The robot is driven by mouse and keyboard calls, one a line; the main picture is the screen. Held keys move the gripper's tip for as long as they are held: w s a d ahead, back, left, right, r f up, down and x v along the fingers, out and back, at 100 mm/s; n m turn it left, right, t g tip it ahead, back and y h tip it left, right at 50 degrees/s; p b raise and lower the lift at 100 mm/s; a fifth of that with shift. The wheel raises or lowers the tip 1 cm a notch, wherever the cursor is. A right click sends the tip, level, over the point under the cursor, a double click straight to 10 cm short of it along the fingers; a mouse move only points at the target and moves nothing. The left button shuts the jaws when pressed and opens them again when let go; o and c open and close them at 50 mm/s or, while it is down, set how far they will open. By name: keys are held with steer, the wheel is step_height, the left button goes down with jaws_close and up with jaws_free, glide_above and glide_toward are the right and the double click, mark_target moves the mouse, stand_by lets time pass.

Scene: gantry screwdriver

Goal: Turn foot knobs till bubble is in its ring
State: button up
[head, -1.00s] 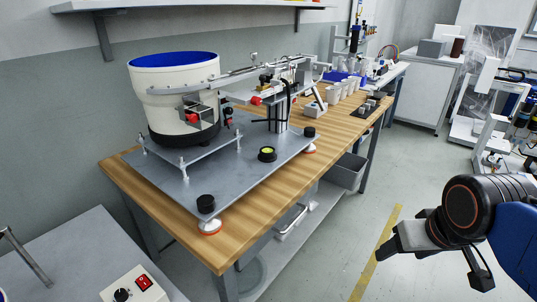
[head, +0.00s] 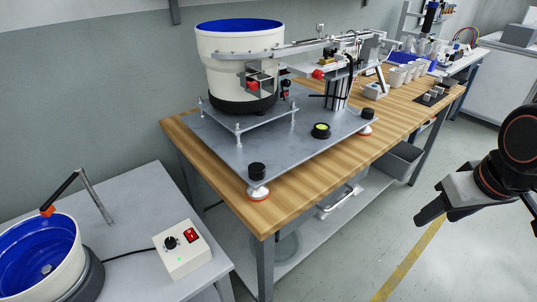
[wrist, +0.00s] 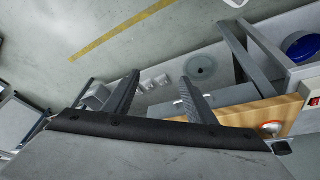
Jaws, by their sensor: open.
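A grey metal base plate (head: 225,144) sits on the wooden bench and carries a white bowl feeder (head: 235,60) with a blue inside. A black foot knob (head: 257,171) stands at its near corner above a white and orange foot (head: 258,193). Another black knob (head: 367,113) is at the right corner. The round bubble level (head: 320,130), black with a yellow-green centre, lies near the front edge between them. The bubble is too small to place against its ring. My gripper (head: 430,217) is off the bench to the right, empty and open; its two fingers (wrist: 158,96) show spread in the wrist view.
The wooden bench (head: 300,178) has a lower shelf with a grey bin (head: 400,162). At the lower left a grey table holds a blue-lined bowl (head: 40,262) and a control box (head: 182,249) with a red switch. The floor in front of the bench is free, with a yellow line (head: 410,262).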

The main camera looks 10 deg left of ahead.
steer(key=w+a+r+n+g, duration=0.1)
steer(key=w+a+r+n, duration=0.5)
steer(key=a+r, duration=0.35)
step_height(320, 180, up, 9)
steer(key=n+g, duration=0.3)
steer(key=n, duration=0.9)
glide_above(257, 167)
steer(key=shift+h, duration=0.3)
step_height(257, 167, down, 16)
steer(key=shift+f, duration=0.2)
steer(key=c, duration=1)
